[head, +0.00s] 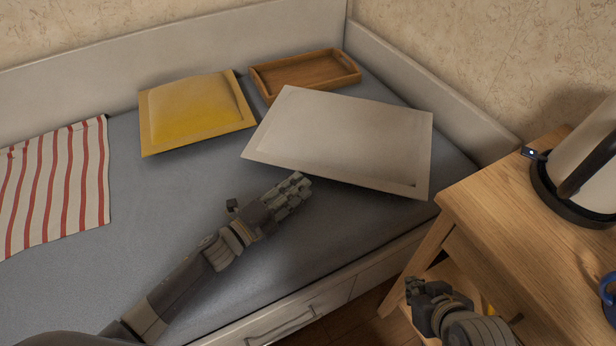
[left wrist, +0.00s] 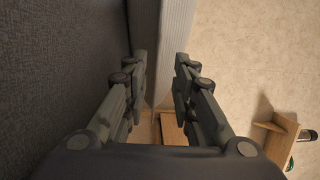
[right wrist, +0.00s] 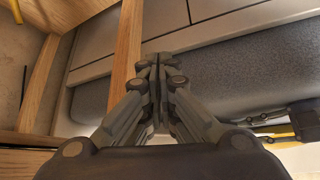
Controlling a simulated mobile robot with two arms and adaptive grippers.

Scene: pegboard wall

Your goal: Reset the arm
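My left gripper (head: 300,183) reaches over the grey mattress, just below the near edge of the white cushion. In the left wrist view its two fingers (left wrist: 160,85) stand apart with nothing between them. My right gripper (head: 410,288) is low beside the wooden side table, near its legs and lower shelf. In the right wrist view its fingertips (right wrist: 154,65) are together, with nothing visible held between them.
The bed's mattress (head: 150,215) holds a white cushion (head: 345,138), a yellow cushion (head: 195,108), a wooden tray (head: 305,73) and a striped cloth (head: 55,190). The side table (head: 530,235) carries a kettle (head: 590,165) and a blue item (head: 608,290) at the right edge.

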